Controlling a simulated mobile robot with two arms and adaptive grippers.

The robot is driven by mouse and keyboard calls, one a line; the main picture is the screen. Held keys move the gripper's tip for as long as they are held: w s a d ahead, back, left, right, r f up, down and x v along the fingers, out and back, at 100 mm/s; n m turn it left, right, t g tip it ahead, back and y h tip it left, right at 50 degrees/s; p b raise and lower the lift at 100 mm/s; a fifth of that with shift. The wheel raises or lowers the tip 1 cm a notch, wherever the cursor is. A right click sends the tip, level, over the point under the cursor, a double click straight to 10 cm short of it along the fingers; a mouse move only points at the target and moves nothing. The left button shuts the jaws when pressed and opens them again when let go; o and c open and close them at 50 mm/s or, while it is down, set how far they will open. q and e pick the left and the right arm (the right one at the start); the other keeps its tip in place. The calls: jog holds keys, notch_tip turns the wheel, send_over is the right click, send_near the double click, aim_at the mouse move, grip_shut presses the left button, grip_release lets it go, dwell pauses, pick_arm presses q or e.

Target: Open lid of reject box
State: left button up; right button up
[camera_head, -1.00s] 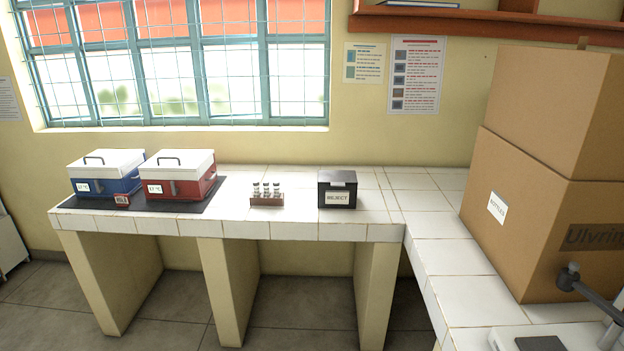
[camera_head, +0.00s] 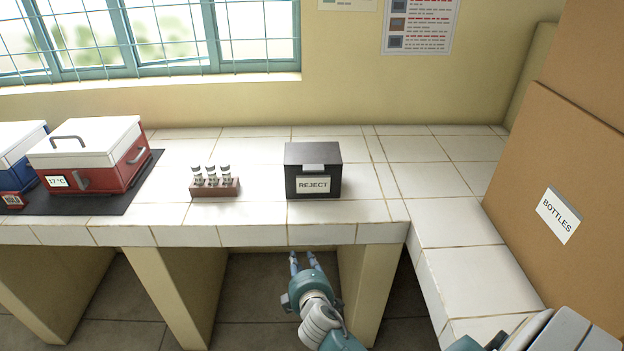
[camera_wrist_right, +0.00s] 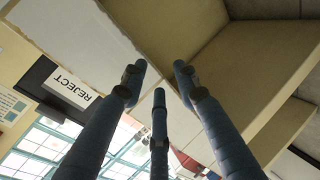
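The reject box (camera_head: 297,186) is a small black box with a white REJECT label on its front, standing on the white tiled counter. Its lid (camera_head: 313,152) is down, with a light grey tab at the middle of the front edge. My right gripper (camera_head: 304,258) is below and in front of the counter's front edge, under the box in the picture, apart from it. Its fingers are spread and empty. In the right wrist view the fingers (camera_wrist_right: 158,85) are apart, and the box (camera_wrist_right: 38,76) with its label shows upside down at the left. My left gripper is not in view.
A small rack of vials (camera_head: 228,188) stands left of the box. A red incubator box (camera_head: 121,172) and a blue one (camera_head: 20,175) are farther left on a dark mat. A large cardboard box (camera_head: 570,170) fills the right. The counter around the reject box is clear.

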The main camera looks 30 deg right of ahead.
jog(key=shift+t+h, duration=0.7)
jog(key=shift+h, duration=0.2)
jog(key=r, duration=0.3)
jog(key=w+d+r, duration=0.1)
jog(key=r, duration=0.1)
jog(key=w+d+r, duration=0.1)
jog(key=r, duration=0.2)
jog(key=shift+d+r, duration=0.15)
jog(key=shift+r, duration=0.15)
jog(key=t+h+b, duration=0.1)
jog(key=t+h, duration=0.1)
send_near(313, 170)
pick_arm(q)
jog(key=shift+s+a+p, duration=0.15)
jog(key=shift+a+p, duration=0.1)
jog(key=shift+p, duration=0.5)
pick_arm(e)
jog(key=x, duration=0.9)
jog(key=shift+w+d, duration=0.15)
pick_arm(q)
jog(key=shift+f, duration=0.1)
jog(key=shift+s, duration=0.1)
pick_arm(e)
grip_shut()
